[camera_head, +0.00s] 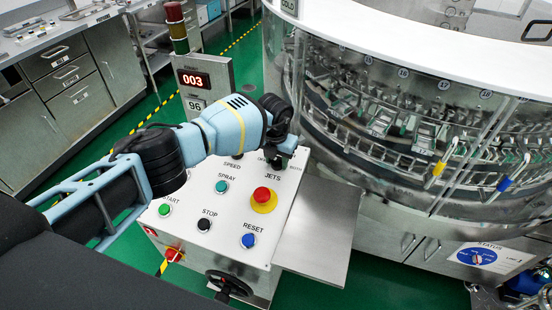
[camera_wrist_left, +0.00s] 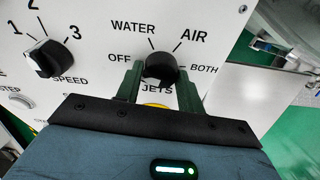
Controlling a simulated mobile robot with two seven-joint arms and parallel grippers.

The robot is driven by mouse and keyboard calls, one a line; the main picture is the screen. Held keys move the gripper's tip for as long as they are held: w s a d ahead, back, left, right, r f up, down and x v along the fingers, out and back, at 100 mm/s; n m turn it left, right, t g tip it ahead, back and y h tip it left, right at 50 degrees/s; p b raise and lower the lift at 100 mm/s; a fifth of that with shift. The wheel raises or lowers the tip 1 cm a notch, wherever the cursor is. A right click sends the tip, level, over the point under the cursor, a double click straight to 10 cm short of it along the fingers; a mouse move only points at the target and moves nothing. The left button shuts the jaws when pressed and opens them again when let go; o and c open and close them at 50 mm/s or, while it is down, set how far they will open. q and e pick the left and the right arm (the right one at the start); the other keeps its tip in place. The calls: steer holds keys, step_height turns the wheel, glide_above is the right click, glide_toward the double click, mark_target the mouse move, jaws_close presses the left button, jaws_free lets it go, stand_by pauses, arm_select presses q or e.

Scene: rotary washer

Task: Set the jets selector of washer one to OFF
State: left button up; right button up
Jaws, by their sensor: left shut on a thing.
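The jets selector (camera_wrist_left: 161,67) is a black knob on the white sloped panel, with WATER, AIR, OFF and BOTH printed around it and JETS below. My left gripper (camera_wrist_left: 159,84) has its two dark green fingers on either side of this knob and is shut on it. I cannot clearly tell which label the knob points to. In the head view, my left gripper (camera_head: 279,152) reaches over the panel to the knob above the JETS label, and the wrist hides most of the knob. My right gripper is not in view.
The speed knob (camera_wrist_left: 45,58) is left of the jets selector. A red emergency button (camera_head: 262,195) on yellow sits below JETS. Spray (camera_head: 221,186), start (camera_head: 164,209), stop (camera_head: 204,224) and reset (camera_head: 248,240) buttons share the panel. The glass washer drum (camera_head: 390,110) stands at the right.

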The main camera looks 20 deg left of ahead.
mark_target(276, 165)
arm_select(q)
steer(key=shift+n, duration=0.6)
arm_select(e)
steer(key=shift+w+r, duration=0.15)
arm_select(q)
steer(key=o, duration=1)
steer(key=shift+c, duration=0.2)
steer(key=r, duration=0.2)
steer(key=r+p, duration=0.1)
steer(key=r, duration=0.4)
steer(key=shift+s+p, duration=0.4)
steer(key=shift+s+r, duration=0.1)
steer(key=shift+r, duration=0.25)
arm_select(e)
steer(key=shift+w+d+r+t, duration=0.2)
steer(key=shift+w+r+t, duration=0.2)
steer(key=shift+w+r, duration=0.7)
